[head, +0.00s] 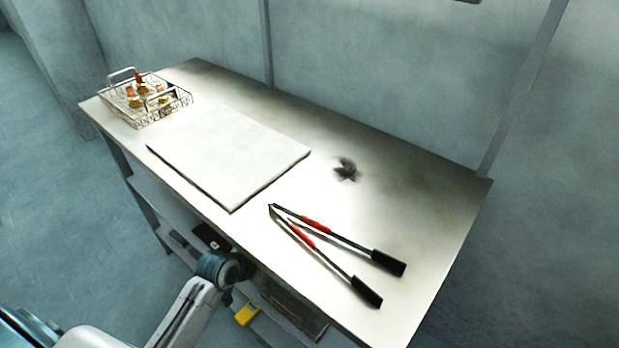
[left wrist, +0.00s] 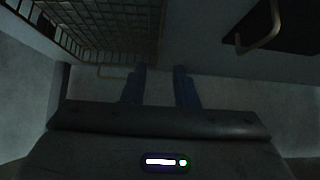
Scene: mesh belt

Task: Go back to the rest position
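In the left wrist view my left gripper (left wrist: 160,72) shows two blue fingers set apart, with nothing visible between them. In the head view my left arm comes in from the bottom left and ends in a dark joint at the table's front edge; its fingers cannot be made out there. My right gripper is in neither view. The table (head: 410,150) carries a wire basket (head: 158,112) with several small bottles at its far left end.
A white board (head: 228,155) lies mid-table. A long-handled tool with red bands (head: 318,226) lies to its right, near a dark smudge-like object (head: 346,170). A yellow item (head: 246,314) is below the tabletop. The dim wrist view shows wire mesh (left wrist: 105,25) and a tan handle (left wrist: 262,32).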

